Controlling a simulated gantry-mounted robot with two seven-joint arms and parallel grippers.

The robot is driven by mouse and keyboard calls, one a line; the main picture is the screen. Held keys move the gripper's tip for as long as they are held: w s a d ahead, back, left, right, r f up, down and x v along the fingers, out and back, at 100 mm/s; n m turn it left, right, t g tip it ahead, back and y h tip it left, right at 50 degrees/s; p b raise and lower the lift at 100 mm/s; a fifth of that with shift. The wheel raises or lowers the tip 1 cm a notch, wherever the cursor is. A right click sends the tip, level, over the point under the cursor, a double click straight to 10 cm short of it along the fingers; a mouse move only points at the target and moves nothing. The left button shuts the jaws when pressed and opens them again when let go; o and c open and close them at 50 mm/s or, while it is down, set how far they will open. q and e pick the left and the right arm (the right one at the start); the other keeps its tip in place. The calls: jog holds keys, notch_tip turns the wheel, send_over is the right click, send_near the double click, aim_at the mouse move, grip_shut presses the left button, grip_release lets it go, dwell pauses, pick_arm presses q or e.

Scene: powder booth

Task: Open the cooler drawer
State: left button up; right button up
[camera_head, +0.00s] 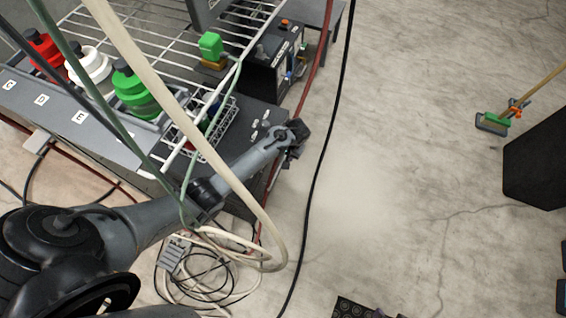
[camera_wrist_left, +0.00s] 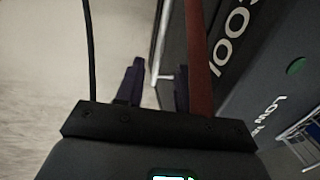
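The cooler (camera_head: 262,117) is a dark box under the wire rack in the head view. Its dark face (camera_wrist_left: 240,75), with white lettering and a green dot, fills the right of the left wrist view. A thin pale metal handle (camera_wrist_left: 158,45) runs along the cooler's edge. My left gripper (camera_head: 297,142) is at the cooler's right side. In the left wrist view my left gripper (camera_wrist_left: 158,70) is open, with the handle showing between its two dark fingers. I cannot tell whether they touch it. No drawer gap shows. My right gripper is not in view.
A red hose (camera_wrist_left: 198,60) passes close beside the right finger. A black cable (camera_head: 318,170) runs along the floor. Hoses and coiled cables (camera_head: 210,265) lie under my left arm.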

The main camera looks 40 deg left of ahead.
aim_at(281, 163)
pick_arm(q)
jog(key=f+b, duration=0.1)
jog(key=f, duration=0.1)
jog(key=f+b, duration=0.1)
jog(key=f, duration=0.1)
jog(key=a+f+b, duration=0.1)
jog(key=f, duration=0.1)
jog(key=shift+s, duration=0.15)
jog(key=shift+a, duration=0.1)
grip_shut()
